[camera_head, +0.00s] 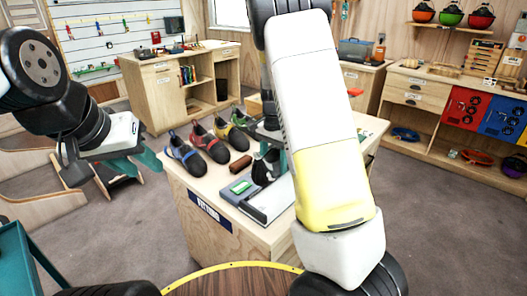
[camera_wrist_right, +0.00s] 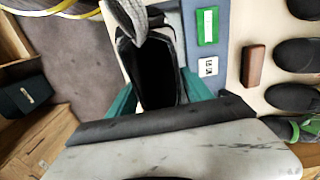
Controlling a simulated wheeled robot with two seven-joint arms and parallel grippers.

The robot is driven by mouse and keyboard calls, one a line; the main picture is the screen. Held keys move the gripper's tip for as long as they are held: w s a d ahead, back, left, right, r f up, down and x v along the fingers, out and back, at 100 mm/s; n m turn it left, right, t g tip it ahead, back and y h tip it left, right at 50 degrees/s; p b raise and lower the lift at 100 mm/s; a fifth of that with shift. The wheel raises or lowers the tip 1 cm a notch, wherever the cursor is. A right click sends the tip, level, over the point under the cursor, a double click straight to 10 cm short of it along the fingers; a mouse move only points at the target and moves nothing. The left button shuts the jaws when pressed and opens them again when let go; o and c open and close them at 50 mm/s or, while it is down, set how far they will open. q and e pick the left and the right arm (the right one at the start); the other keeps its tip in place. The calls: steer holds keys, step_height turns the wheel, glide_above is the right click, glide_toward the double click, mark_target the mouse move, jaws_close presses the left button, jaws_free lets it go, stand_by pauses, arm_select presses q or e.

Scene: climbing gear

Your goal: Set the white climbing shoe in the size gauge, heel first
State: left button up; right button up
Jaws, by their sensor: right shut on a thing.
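The white climbing shoe (camera_head: 267,168) shows mostly its dark side in the head view. In the right wrist view its dark opening (camera_wrist_right: 155,72) and pale grey end (camera_wrist_right: 128,18) show. My right gripper (camera_wrist_right: 160,97) is shut on it, one teal finger on each side. The size gauge (camera_head: 232,197), blue-grey with a green panel, lies on the table below and beside the shoe; its edge also shows in the right wrist view (camera_wrist_right: 222,62). I cannot tell whether shoe and gauge touch. My left gripper (camera_head: 130,180) is open and empty, left of the table.
Blue, red and yellow-green shoes (camera_head: 185,153) (camera_head: 209,142) (camera_head: 231,127) stand in a row behind the gauge. A brown block (camera_head: 241,163) lies between them and the gauge. My right arm covers the table's right part. A round wooden table (camera_head: 230,281) is in front.

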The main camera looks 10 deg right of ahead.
steer(key=shift+f, duration=5.75)
steer(key=shift+w+d, duration=0.1)
steer(key=shift+d, duration=0.05)
steer(key=shift+f, duration=0.15)
steer(key=shift+f, duration=0.1)
jaws_close()
steer(key=o, duration=1.7)
jaws_free()
steer(key=shift+c, duration=0.2)
